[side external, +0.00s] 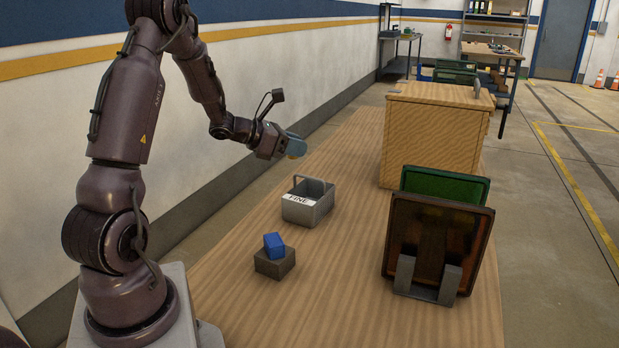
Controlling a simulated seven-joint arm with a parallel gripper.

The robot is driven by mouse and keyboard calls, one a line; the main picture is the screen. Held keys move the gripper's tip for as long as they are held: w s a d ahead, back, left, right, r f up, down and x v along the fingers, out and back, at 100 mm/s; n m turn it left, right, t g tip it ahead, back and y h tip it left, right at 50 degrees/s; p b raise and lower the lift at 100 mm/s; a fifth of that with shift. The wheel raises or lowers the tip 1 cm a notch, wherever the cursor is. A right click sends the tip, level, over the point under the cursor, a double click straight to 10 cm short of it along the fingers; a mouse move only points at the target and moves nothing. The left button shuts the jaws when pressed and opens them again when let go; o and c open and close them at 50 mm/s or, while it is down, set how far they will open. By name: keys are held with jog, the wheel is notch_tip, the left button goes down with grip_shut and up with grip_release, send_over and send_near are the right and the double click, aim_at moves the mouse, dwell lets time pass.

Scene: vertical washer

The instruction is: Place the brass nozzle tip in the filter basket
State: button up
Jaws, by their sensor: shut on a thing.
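My gripper (291,146) is above the table at centre, held out from the arm and angled toward the right. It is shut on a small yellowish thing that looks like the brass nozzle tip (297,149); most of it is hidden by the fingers. The filter basket (308,205) is a grey open box with a handle and a white label reading "FINE". It stands on the table, below and nearer the camera than my gripper. The gripper and its load are apart from the basket. The basket's floor is only partly seen.
A blue block (274,245) sits tilted on a dark brown block (274,263) in front of the basket. Dark brown and green panels (437,232) stand upright in a grey holder at right. A large wooden box (435,138) stands behind them. The wooden table (340,290) is otherwise clear.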

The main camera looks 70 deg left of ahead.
jog(key=shift+n+y, duration=0.3)
jog(key=shift+y, duration=0.1)
jog(key=w+a+f, duration=0.2)
jog(key=w+a, duration=0.1)
jog(key=a, duration=0.1)
jog(key=w+a+f, duration=0.3)
jog(key=a, duration=0.1)
jog(key=w+a+f, duration=0.3)
jog(key=a, duration=0.1)
jog(key=shift+f, duration=0.2)
notch_tip(320, 180, down, 3)
jog(key=shift+f, duration=0.15)
jog(key=o, duration=1)
jog(key=shift+f, duration=0.15)
jog(key=shift+c, duration=0.2)
